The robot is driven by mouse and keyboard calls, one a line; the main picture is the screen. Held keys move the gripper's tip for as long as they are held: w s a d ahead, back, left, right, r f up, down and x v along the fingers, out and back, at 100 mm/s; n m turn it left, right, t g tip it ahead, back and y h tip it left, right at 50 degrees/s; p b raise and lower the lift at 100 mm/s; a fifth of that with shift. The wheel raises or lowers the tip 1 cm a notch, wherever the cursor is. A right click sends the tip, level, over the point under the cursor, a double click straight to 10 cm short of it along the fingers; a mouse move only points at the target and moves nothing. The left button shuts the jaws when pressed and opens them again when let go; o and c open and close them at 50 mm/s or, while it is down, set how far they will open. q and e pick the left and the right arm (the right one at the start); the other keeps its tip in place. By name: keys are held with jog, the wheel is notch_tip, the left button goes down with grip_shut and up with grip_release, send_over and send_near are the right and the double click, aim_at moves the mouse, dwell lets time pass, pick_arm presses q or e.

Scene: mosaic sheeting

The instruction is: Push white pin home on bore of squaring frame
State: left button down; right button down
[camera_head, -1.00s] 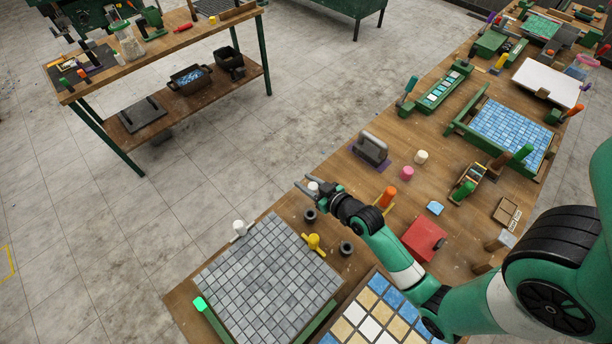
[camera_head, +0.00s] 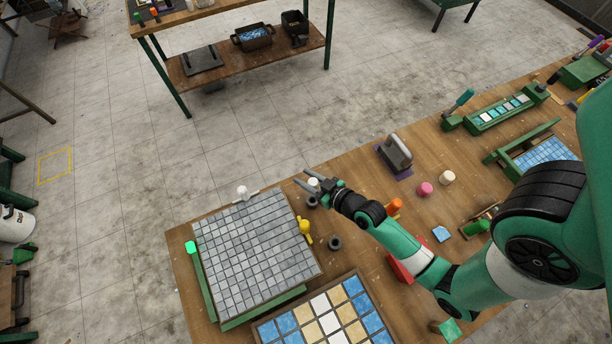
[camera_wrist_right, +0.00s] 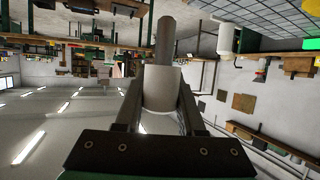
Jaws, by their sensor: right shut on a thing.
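My right gripper (camera_head: 312,180) is shut on a white pin (camera_head: 314,183), held beyond the frame's far right corner. In the right wrist view the pin (camera_wrist_right: 162,90) sits between the fingers (camera_wrist_right: 160,102), its grey shank pointing away. The squaring frame (camera_head: 203,284) has green rails and holds a sheet of grey tiles (camera_head: 255,245). Another white pin (camera_head: 242,191) stands at the frame's far edge; it also shows in the right wrist view (camera_wrist_right: 228,38). A yellow pin (camera_head: 305,229) is at its right edge. The bore openings cannot be made out. My left gripper is not in view.
Two dark rings (camera_head: 335,243) (camera_head: 312,201) stand right of the frame. A blue, tan and white tile panel (camera_head: 263,328) lies in front. A grey-handled block (camera_head: 396,152), pink peg (camera_head: 425,189) and cream peg (camera_head: 447,178) stand right. Open floor lies beyond the bench.

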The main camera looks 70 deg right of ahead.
jog(key=shift+f+b, duration=2.5)
jog(key=shift+f, duration=0.3)
jog(key=shift+f, duration=0.1)
jog(key=shift+f+b, duration=2.45)
jog(key=shift+f, duration=0.05)
jog(key=shift+f, duration=0.1)
jog(key=shift+c, duration=2.2)
grip_release()
jog(key=shift+s, duration=0.15)
